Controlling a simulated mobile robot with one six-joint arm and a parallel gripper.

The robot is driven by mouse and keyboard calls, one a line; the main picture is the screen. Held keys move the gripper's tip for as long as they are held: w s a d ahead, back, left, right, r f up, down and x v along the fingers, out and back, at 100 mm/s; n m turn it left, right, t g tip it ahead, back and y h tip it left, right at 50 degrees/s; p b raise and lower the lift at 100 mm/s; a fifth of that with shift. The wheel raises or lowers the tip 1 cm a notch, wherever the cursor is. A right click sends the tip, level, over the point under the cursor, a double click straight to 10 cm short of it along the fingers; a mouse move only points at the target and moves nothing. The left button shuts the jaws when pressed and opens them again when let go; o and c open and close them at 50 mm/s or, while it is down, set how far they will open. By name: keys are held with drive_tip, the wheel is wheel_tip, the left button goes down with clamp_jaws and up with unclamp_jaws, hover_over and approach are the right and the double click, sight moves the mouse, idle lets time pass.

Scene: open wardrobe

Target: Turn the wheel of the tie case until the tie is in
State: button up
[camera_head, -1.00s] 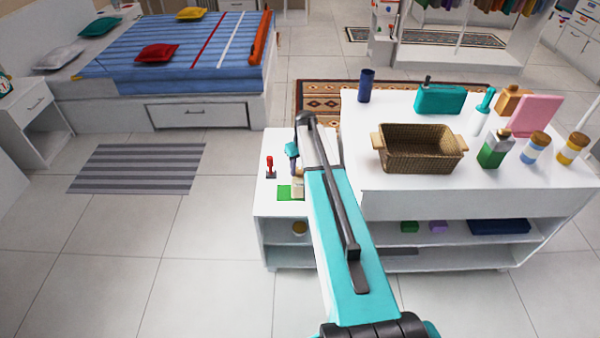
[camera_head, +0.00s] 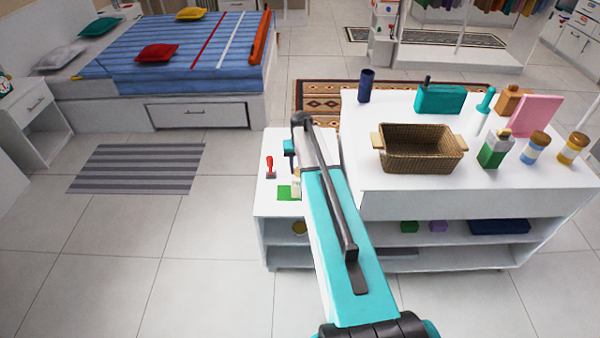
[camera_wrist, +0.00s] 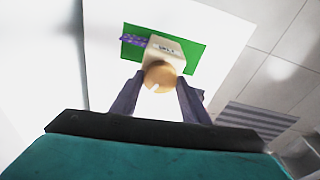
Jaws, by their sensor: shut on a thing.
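The tie case (camera_wrist: 175,46) is a small cream box with a dark label, on a green mat (camera_wrist: 205,50) in the wrist view. A round wooden wheel (camera_wrist: 163,73) is on its near side. A purple patterned tie (camera_wrist: 131,41) sticks out from the left of the case; how much is inside is hidden. My gripper (camera_wrist: 160,79) is shut on the wheel, a dark finger at each side. In the head view the green mat (camera_head: 284,192) shows on the low white unit, and my arm hides most of the case.
A red-handled object (camera_head: 270,167) stands left of the mat on the low unit. The higher white counter (camera_head: 370,176) to the right holds a wicker basket (camera_head: 420,160) and several bottles.

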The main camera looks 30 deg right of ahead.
drive_tip(key=m, duration=0.5)
drive_tip(key=shift+h, duration=0.3)
drive_tip(key=shift+m+g, duration=0.6)
drive_tip(key=shift+m, duration=2.1)
drive_tip(key=o, duration=0.8)
drive_tip(key=shift+c, duration=0.2)
drive_tip(key=shift+n, duration=0.4)
